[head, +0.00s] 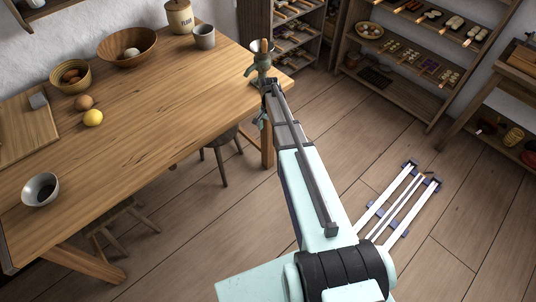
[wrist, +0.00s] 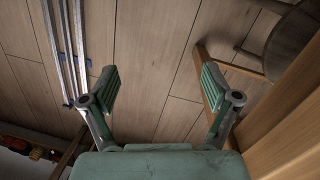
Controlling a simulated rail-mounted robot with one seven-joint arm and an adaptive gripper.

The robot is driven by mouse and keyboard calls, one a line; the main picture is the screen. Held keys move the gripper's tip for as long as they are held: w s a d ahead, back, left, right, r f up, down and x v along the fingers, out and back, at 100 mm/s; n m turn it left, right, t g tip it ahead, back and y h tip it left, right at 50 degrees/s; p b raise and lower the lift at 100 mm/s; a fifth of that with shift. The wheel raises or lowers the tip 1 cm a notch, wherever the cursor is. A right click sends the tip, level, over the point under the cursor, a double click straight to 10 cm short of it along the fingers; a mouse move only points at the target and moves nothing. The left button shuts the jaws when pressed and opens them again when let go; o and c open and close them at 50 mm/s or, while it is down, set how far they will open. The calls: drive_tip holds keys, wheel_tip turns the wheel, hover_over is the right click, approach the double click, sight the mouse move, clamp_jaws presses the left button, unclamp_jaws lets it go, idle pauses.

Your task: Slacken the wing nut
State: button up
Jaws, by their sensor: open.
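A grey-green hand mincer (head: 262,62) with a pale hopper on top stands at the far right corner of the wooden table (head: 150,110). I cannot make out the wing nut in either view. My gripper (wrist: 160,84) is open and empty in the wrist view, its two green fingers spread over bare floor. In the head view my arm reaches to the table corner, just in front of the mincer. The arm's end hides part of the mincer's lower side, and the fingers are hard to make out there.
The table edge (wrist: 290,135) and a stool (wrist: 292,45) are close on the right in the wrist view. Shelves (head: 400,75) stand at the back right. A bowl (head: 126,48), mug (head: 204,37) and flour jar (head: 180,18) stand on the table's far side.

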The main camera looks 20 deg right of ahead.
drive_tip(key=s+a+f+n, duration=0.1)
drive_tip(key=s+a+f, duration=0.3)
drive_tip(key=s+f, duration=0.2)
drive_tip(key=shift+s+n+g, duration=0.4)
drive_tip(key=shift+s, duration=0.4)
drive_tip(key=shift+f, duration=0.1)
drive_tip(key=shift+c, duration=0.3)
